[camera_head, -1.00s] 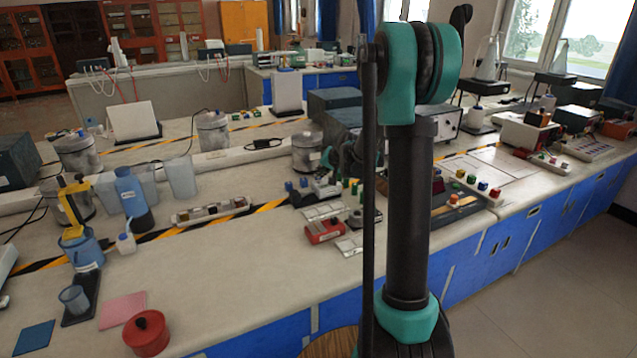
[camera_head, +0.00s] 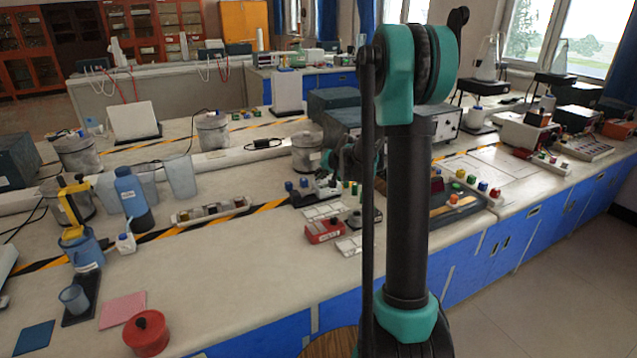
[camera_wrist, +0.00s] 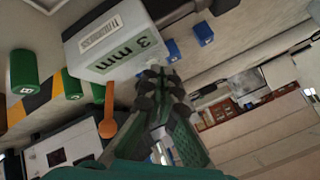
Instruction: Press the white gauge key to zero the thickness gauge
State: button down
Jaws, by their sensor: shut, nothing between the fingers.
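My gripper (camera_wrist: 162,82) is shut and empty in the wrist view, its dark fingertips together. Just beyond them, close to the tips, is a white block-shaped body (camera_wrist: 92,62) with a barcode label and large "3 mm" lettering. Contact between tips and body cannot be told. I cannot make out a separate white key; the fingers cover part of this area. In the head view, my gripper is small and partly hidden behind my arm, above the cluster of small items at the bench middle.
Green cylinders (camera_wrist: 24,72) and an orange spoon-like piece (camera_wrist: 107,112) are near the gripper, with blue blocks (camera_wrist: 203,34) beyond. In the head view, a red box (camera_head: 324,230) stands at the bench front. The bench (camera_head: 235,265) left of it is largely clear.

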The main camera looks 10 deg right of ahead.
aim_at(320, 183)
jog(key=shift+f, duration=0.25)
dwell(0.6)
jog(key=shift+r, duration=0.75)
jog(key=shift+r, duration=0.1)
jog(key=shift+r, duration=2.4)
jog(key=shift+s, duration=0.1)
